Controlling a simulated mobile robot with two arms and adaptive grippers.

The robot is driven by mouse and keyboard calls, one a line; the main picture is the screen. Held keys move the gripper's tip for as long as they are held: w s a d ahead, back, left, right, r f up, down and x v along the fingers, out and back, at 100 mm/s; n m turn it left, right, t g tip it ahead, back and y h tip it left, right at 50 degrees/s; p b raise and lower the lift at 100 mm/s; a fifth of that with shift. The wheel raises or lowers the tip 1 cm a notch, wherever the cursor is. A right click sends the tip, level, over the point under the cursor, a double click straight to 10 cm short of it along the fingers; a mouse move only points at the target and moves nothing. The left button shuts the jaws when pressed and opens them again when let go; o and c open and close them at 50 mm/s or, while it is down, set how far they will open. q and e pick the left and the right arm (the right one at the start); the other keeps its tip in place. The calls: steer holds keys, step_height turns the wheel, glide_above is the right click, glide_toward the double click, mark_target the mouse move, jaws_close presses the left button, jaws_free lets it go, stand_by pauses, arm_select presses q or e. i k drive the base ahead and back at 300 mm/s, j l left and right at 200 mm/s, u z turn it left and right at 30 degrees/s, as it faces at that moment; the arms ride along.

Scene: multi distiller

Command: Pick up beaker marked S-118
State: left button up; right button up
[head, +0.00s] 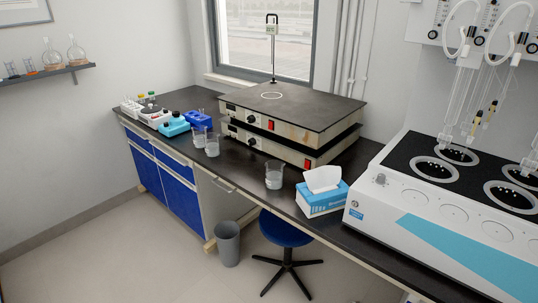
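Three clear glass beakers stand upright on the dark bench top. One beaker (274,176) is alone near the front edge, left of the tissue box. A second beaker (212,146) and a third beaker (199,137) stand close together further left, in front of the stacked hotplates. The markings are too small to read, so I cannot tell which beaker is S-118. Neither of my grippers is in the head view.
Two stacked hotplate units (300,112) stand behind the beakers. A tissue box (322,193) and a large white distiller (450,195) are on the right. Racks and small devices (172,124) sit at the left end. A blue stool (285,230) and grey bin (228,243) stand before the bench.

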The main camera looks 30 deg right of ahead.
mark_target(200, 137)
steer(key=i+j+z, duration=0.2)
steer(key=z, duration=0.25)
steer(key=i+j+z, duration=0.3)
steer(key=z, duration=0.15)
steer(key=i+j+z, duration=0.15)
steer(key=j+z, duration=0.3)
steer(key=i+j+z, duration=0.1)
steer(key=j+z, duration=0.35)
steer(key=l, duration=0.1)
